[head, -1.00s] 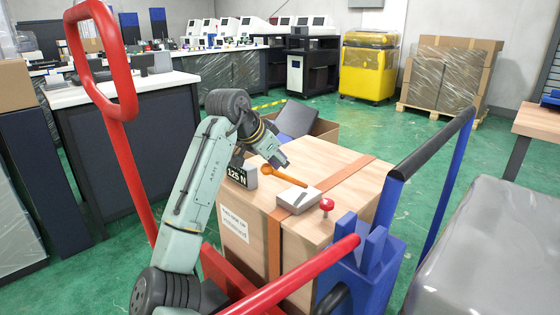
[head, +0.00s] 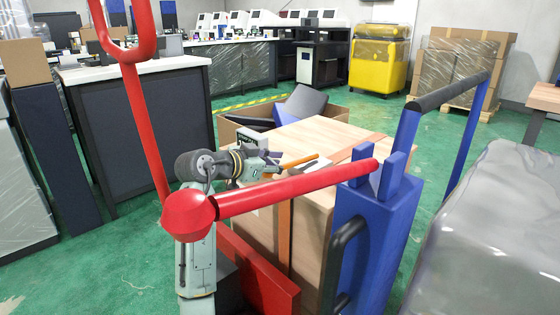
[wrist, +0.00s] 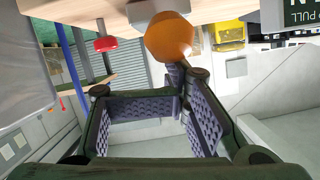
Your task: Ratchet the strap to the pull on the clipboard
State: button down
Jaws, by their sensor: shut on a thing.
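An orange ratchet handle (head: 299,160) lies over the top of the strapped wooden crate (head: 330,133), beside a grey ratchet block (head: 320,165). An orange-brown strap (head: 358,147) runs across the crate top. My gripper (head: 268,164) is at the near end of the handle, partly hidden behind a red bar in the head view. In the wrist view, the handle's rounded orange end (wrist: 170,38) is at my fingertips (wrist: 178,80), and my gripper is shut on it. A dark panel lettered "PULL" (wrist: 300,14) is cut off at top right. I cannot make out a clipboard.
The red bar (head: 290,188) crosses in front of the crate to a blue post (head: 375,220). A red knob (wrist: 105,44) stands left of the handle in the wrist view. An open carton (head: 240,124) is behind the crate. A wrapped grey load (head: 485,235) stands at right.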

jog(key=shift+s+a+f+t+h+b, duration=0.1)
jog(key=shift+f+t+h+b, duration=0.15)
jog(key=shift+f+b, duration=0.3)
jog(key=shift+s+a+f+t+h+b, duration=0.1)
jog(key=shift+f+t+h+b, duration=0.2)
jog(key=shift+f, duration=0.45)
jog(key=shift+d, duration=0.1)
